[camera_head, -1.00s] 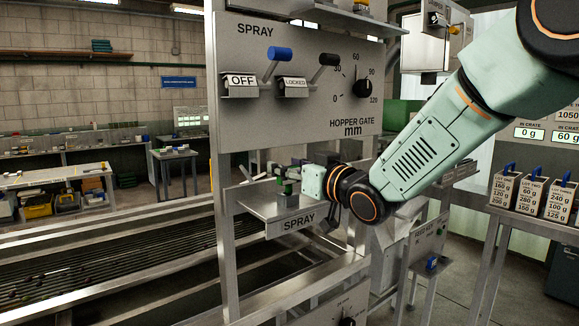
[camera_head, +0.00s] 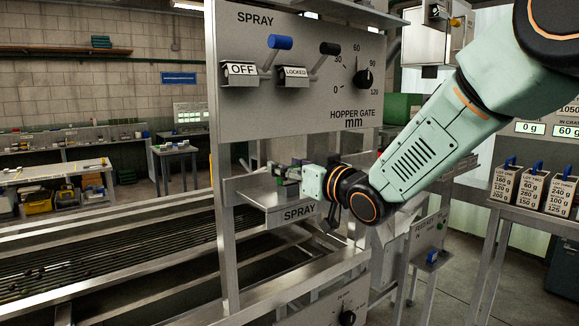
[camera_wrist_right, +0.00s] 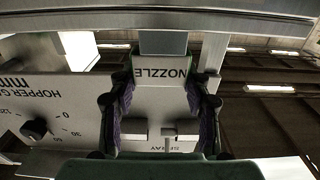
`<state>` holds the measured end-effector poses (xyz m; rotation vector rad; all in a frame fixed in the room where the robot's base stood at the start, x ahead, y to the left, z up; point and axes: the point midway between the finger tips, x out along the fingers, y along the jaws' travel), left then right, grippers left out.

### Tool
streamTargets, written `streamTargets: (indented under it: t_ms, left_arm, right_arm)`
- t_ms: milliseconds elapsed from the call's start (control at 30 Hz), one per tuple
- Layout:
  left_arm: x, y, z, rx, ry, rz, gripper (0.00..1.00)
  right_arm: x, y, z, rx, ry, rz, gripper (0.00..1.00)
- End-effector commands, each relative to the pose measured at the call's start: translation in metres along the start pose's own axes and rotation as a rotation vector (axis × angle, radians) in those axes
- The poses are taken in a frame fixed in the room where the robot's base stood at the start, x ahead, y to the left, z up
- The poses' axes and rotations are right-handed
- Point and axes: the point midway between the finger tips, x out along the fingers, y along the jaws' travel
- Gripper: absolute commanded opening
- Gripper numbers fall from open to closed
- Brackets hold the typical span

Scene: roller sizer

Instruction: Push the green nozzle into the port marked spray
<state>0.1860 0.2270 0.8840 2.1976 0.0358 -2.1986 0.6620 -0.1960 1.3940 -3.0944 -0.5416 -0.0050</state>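The grey panel (camera_head: 240,105) has a shelf (camera_head: 252,193) with a SPRAY tag (camera_head: 299,213) on its front edge. My right gripper (camera_head: 287,172) is just above this shelf. A small green piece (camera_head: 281,181), perhaps the nozzle, shows by its fingertips; the contact is hard to tell. A plate lettered NOZZLE (camera_wrist_right: 163,73) shows upside down beyond the fingertips. The port opening cannot be made out. My left gripper is out of view.
Above the shelf are a blue-knobbed lever (camera_head: 277,45) by OFF, a black-knobbed lever (camera_head: 328,50) by LOCKED, and a hopper gate dial (camera_head: 363,78). A roller bed (camera_head: 120,250) lies at left. Lot boxes (camera_head: 530,190) stand at right.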

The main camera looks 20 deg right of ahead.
Motion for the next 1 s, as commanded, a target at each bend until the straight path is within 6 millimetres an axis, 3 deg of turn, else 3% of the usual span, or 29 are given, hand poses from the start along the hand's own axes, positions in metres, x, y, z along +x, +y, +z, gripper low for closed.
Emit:
streamTargets:
  t_ms: [267,633,767,1000]
  left_arm:
    - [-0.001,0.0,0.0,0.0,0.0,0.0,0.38]
    - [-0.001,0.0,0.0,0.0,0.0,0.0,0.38]
    - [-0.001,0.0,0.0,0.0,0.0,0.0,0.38]
    - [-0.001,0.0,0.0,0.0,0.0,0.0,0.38]
  right_arm:
    - [0.0,0.0,-0.001,0.0,0.001,0.0,0.74]
    - [-0.003,0.0,-0.001,0.001,0.0,0.001,0.74]
    - [-0.018,0.001,-0.001,0.004,0.001,0.001,0.74]
    - [-0.061,0.001,-0.002,0.007,0.003,0.002,0.74]
